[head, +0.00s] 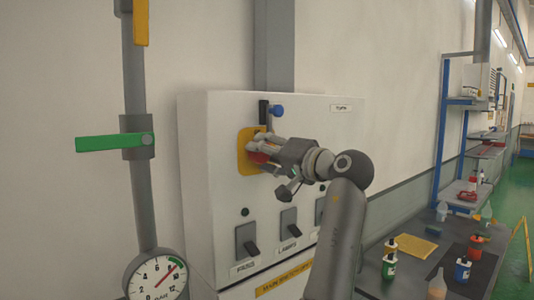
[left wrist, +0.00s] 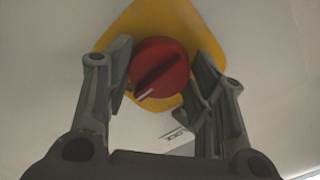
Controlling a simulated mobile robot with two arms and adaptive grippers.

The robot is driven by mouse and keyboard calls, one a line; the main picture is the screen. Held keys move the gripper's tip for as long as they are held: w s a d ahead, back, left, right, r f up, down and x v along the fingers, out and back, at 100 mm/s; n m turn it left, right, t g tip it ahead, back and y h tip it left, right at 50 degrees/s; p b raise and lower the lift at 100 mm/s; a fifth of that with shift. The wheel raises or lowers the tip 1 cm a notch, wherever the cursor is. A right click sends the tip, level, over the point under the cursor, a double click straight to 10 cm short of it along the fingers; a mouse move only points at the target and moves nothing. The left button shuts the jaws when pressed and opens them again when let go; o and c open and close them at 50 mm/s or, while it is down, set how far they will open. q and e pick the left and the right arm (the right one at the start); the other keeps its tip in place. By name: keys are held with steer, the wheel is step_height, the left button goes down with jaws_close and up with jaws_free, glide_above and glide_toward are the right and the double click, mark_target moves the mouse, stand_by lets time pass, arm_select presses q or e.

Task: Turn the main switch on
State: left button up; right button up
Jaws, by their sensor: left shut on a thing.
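The main switch is a red rotary knob (head: 257,157) on a yellow plate (head: 244,165), set in the upper part of a white wall panel (head: 215,130). In the left wrist view the knob (left wrist: 158,68) sits between the two fingers. A white mark on its raised bar points to the lower left in that view. My left gripper (head: 262,150) is shut on the knob and hides most of it in the head view. My right gripper is not in view.
Toggle switches (head: 247,240) with labels line the panel's lower part. A blue-tipped lever (head: 277,111) is just above the knob. A pipe with a green handle (head: 107,142) and a gauge (head: 158,280) stand left. A bench (head: 408,270) with bottles is at right.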

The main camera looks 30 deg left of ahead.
arm_select(q)
steer(key=shift+m, duration=0.3)
steer(key=o, duration=1)
steer(key=shift+f, duration=0.1)
steer(key=shift+o, duration=0.3)
steer(key=shift+a, duration=0.1)
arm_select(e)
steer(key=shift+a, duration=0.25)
arm_select(q)
steer(key=v, duration=0.7)
steer(key=shift+d, duration=0.3)
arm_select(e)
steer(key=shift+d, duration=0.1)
arm_select(q)
steer(key=shift+a, duration=0.1)
